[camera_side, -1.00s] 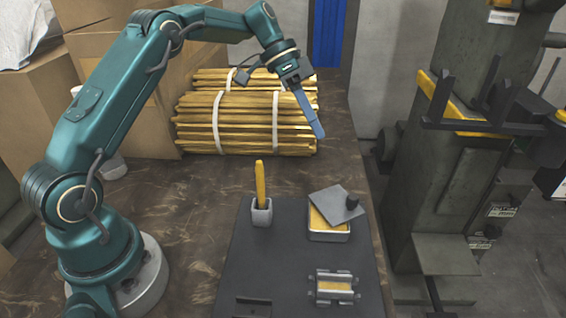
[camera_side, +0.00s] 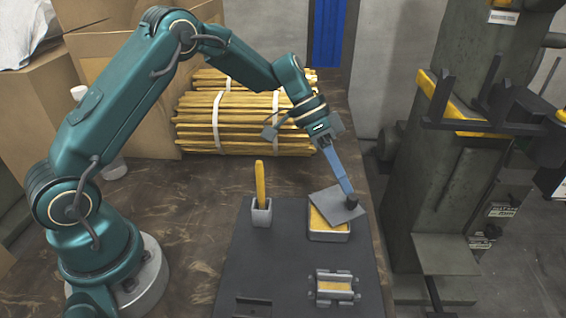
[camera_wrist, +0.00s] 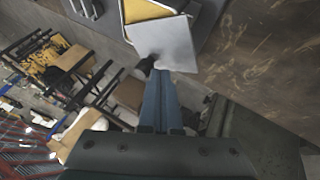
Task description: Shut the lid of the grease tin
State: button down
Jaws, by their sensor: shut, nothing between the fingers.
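The grease tin (camera_side: 328,235) is a small pale metal box on the dark mat, with yellow grease showing at its left side. Its grey lid (camera_side: 335,206) lies skewed over the tin, turned out of line with it, and has a dark knob (camera_side: 353,205) at its right corner. My gripper (camera_side: 349,193) is shut and empty, its blue fingertips at or just above the knob; I cannot tell if they touch. In the wrist view the lid (camera_wrist: 165,42) is ahead of the fingers, the knob (camera_wrist: 147,64) is by the tips, and yellow grease (camera_wrist: 145,9) shows beyond.
A holder (camera_side: 261,216) with an upright yellow stick stands left of the tin on the dark mat (camera_side: 270,265). A small metal fixture (camera_side: 334,288) sits in front of the tin. Bundled yellow rods (camera_side: 245,125) lie behind. A large press (camera_side: 440,180) stands to the right.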

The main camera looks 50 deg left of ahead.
jog(key=shift+s+d+m+g, duration=0.2)
jog(key=shift+m+g, duration=0.2)
jog(key=shift+m, duration=0.3)
jog(key=shift+s+d+m+g, duration=0.25)
jog(key=shift+m+g, duration=0.2)
jog(key=shift+m, duration=0.25)
jog(key=shift+s+d+m+g, duration=0.15)
jog(key=shift+s+m+g, duration=0.1)
jog(key=shift+m+g, duration=0.35)
jog(key=shift+s+d+t, duration=0.2)
jog(key=shift+s+t, duration=0.05)
jog(key=shift+s, duration=0.2)
jog(key=shift+w+a, duration=0.5)
jog(key=shift+a, duration=0.1)
